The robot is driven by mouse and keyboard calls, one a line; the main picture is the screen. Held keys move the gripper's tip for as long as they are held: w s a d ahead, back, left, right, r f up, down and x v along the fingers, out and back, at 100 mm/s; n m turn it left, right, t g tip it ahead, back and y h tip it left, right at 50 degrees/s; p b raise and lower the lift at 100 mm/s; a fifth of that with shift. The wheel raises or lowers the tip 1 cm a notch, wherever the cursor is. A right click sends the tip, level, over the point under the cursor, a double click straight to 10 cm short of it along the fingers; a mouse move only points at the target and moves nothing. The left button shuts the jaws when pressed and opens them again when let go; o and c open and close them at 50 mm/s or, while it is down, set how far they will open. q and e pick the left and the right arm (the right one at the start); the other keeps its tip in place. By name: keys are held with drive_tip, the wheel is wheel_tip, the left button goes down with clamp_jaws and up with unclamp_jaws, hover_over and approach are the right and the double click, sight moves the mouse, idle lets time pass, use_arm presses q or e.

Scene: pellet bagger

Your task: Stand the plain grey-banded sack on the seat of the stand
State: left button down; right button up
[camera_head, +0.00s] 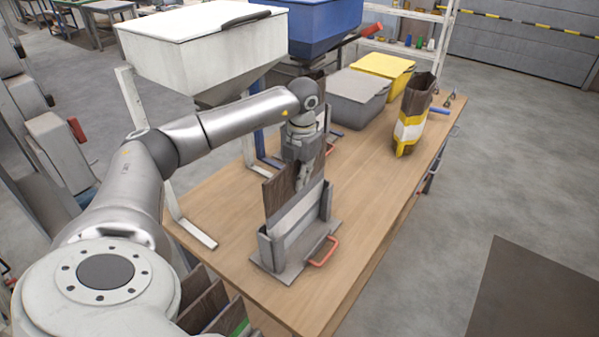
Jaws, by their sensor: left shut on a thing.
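The plain sack (278,197), dark brown with a pale grey band, is upright between the side posts of the grey metal stand (292,270). The stand is on the wooden table and has an orange-red handle at its right. My left gripper (303,183) comes down from above and is shut on the upper part of the sack. The gripper hides part of the sack's top. I cannot tell whether the sack's bottom touches the seat. My right gripper is not in view.
A brown sack with white and yellow bands (410,128) stands farther back on the table (372,185). A grey bin (357,98) and yellow bin (384,66) are near it. A white hopper (200,60) and blue hopper (325,22) rise behind. The table right of the stand is clear.

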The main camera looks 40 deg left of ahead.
use_arm(q)
drive_tip(key=shift+f, duration=0.15)
drive_tip(key=shift+f+b, duration=0.35)
drive_tip(key=c, duration=1.5)
unclamp_jaws()
drive_tip(key=shift+r, duration=0.1)
